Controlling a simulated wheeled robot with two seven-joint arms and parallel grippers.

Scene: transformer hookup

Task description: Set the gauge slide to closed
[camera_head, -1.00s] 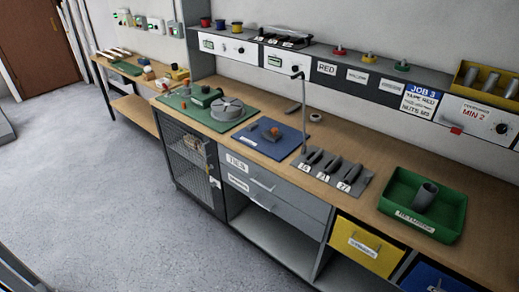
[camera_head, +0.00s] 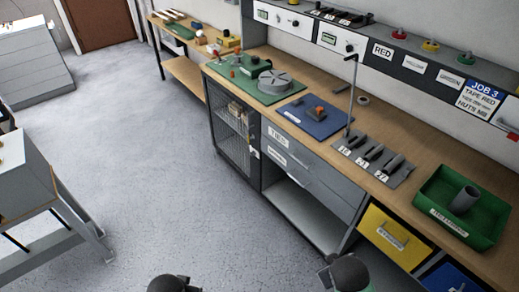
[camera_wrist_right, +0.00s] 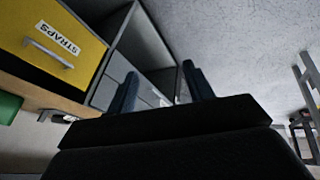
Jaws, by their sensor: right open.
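I cannot tell for sure which part is the gauge slide. A small red piece (camera_head: 513,137) sits on the lower edge of a white panel (camera_head: 508,118) cut off at the right edge of the head view. Its setting cannot be read. My right gripper (camera_wrist_right: 160,70) is open and empty in the right wrist view, with two dark fingers apart. Beyond it are a yellow STRAPS drawer (camera_wrist_right: 60,38) and grey drawers. My left gripper is not in view.
The workbench carries a green fixture board (camera_head: 258,92), a blue board (camera_head: 300,122), a grey tool plate with a tall post (camera_head: 350,95) and a green bin (camera_head: 440,213). The floor (camera_head: 160,160) between is clear.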

